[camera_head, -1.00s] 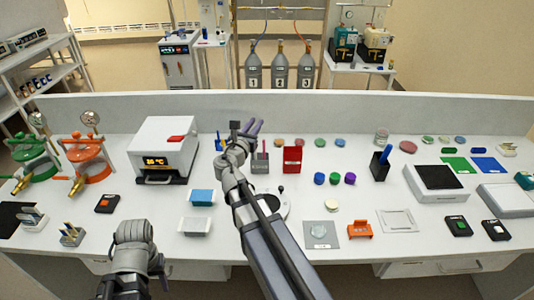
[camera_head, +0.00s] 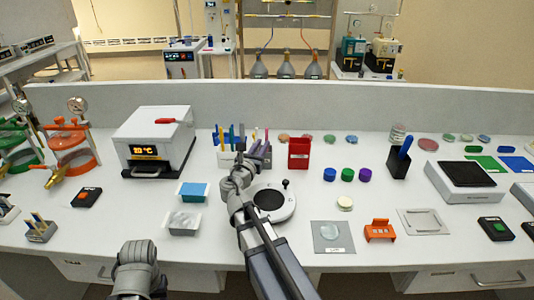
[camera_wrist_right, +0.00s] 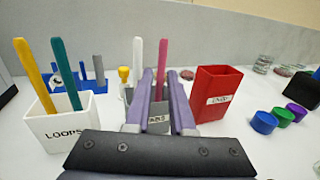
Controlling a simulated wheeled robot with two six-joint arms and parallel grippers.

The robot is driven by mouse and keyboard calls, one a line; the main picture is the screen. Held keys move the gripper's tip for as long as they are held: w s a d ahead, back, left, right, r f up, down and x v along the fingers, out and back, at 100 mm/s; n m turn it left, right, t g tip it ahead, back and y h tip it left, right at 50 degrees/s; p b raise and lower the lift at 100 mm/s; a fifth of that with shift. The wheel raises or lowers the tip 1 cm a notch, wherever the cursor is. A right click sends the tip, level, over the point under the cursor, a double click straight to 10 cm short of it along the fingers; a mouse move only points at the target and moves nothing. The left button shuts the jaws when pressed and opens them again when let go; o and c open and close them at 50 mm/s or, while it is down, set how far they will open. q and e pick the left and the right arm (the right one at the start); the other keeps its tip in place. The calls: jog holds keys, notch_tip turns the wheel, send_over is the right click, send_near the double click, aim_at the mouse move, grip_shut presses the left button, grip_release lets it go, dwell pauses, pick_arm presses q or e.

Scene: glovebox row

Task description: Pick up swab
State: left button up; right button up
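A grey cup (camera_wrist_right: 158,117) with a partly covered label holds a pink stick (camera_wrist_right: 162,62) and a white stick (camera_wrist_right: 136,65), which look like swabs. My right gripper (camera_wrist_right: 161,72) is open, its two purple fingers in front of this cup. The pink stick shows between the fingertips, and the white stick stands left of them. Nothing is seen gripped, and the fingers hide part of the cup. In the head view the right gripper (camera_head: 256,148) is at the cup group, left of the red cup (camera_head: 299,153). My left arm's end (camera_head: 137,265) is low at left; its fingers are not clear.
A white cup labelled LOOPS (camera_wrist_right: 68,122) with yellow and teal sticks stands close left of the gripper. The red labelled cup (camera_wrist_right: 212,93) stands close right. A blue rack (camera_wrist_right: 95,85) is behind. Round green, blue and purple caps (camera_wrist_right: 282,116) lie further right.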

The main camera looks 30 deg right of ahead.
aim_at(267, 137)
jog(key=shift+p+x, duration=0.35)
jog(key=shift+x, duration=3.6)
jog(key=shift+s+r, duration=0.1)
jog(key=shift+r, duration=0.1)
grip_shut()
